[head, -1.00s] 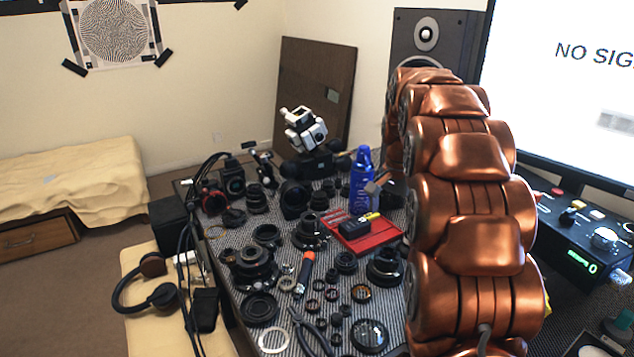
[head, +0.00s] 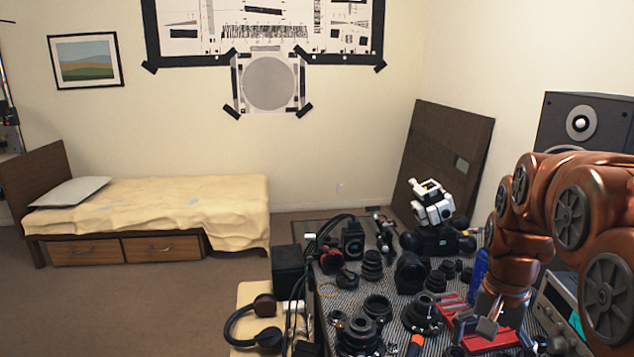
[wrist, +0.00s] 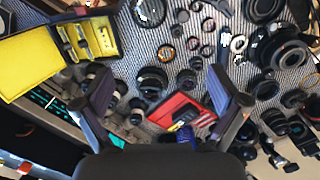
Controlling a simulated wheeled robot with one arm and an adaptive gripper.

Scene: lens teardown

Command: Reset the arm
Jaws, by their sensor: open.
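My gripper (wrist: 160,100) is open in the wrist view, its two dark fingers spread wide with nothing between them. It hangs above the table of lens parts. In the head view my gripper (head: 478,322) points down at the lower right, over or near a red tray (head: 490,342). My copper arm bends down from the right edge of the head view and hides part of the table.
Lens barrels and rings (head: 372,265) crowd the striped table mat. A blue bottle (head: 480,266) stands close behind my gripper. A white device (head: 432,203) and a speaker (head: 588,122) stand at the back. Headphones (head: 262,306) lie at the left. The carpet (head: 170,300) there is clear.

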